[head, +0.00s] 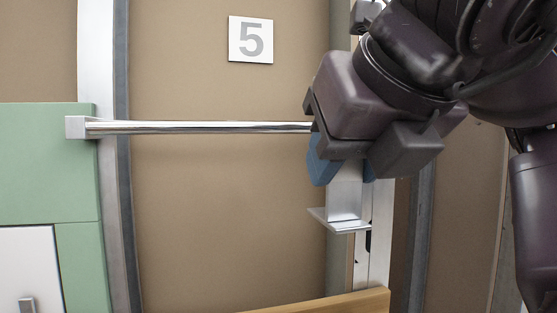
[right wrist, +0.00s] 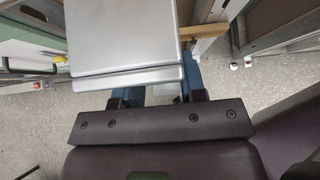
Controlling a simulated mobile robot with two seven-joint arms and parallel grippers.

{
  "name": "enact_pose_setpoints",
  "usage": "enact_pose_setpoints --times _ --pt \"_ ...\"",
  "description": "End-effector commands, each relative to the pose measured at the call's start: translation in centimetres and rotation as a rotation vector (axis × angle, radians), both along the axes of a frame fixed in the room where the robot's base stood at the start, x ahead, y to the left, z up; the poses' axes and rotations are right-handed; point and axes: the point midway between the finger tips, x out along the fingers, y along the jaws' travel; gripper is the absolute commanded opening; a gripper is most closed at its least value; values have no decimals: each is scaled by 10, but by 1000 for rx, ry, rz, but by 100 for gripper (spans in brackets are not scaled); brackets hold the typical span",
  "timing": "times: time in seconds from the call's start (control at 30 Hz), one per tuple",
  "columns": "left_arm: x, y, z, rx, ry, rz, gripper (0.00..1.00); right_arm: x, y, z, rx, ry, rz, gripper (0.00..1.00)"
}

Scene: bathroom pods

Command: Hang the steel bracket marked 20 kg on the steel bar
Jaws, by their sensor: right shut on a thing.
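The steel bar (head: 200,127) runs level across the brown panel in the head view. Its left end sits in a square mount, and its right end is hidden behind my right gripper. My right gripper (head: 342,172) is shut on a steel bracket (head: 345,203), with blue finger pads at its sides. The bracket's plate hangs below the fingers and ends in a flat ledge; its top is hidden, and no 20 kg mark shows. In the right wrist view the bracket (right wrist: 125,38) is a broad grey plate between the fingers. I cannot tell whether it touches the bar. My left gripper is not in view.
A white sign with a 5 (head: 250,39) is on the panel above the bar. A green cabinet (head: 45,165) stands at the left. A wooden edge (head: 340,303) lies below the bracket. The panel below the bar is clear. Speckled floor (right wrist: 45,125) shows in the wrist view.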

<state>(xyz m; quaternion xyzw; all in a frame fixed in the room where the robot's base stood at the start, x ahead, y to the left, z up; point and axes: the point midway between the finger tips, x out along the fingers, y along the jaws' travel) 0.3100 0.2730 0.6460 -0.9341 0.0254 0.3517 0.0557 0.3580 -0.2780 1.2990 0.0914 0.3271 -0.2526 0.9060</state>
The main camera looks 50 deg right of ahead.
Motion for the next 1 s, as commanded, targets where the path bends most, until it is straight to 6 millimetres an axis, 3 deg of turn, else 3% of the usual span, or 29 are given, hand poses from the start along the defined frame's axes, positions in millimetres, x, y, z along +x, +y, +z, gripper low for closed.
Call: enact_pose_setpoints --times 1.0 --pt "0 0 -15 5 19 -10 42 57 -34 -1 3 2 -1 10"
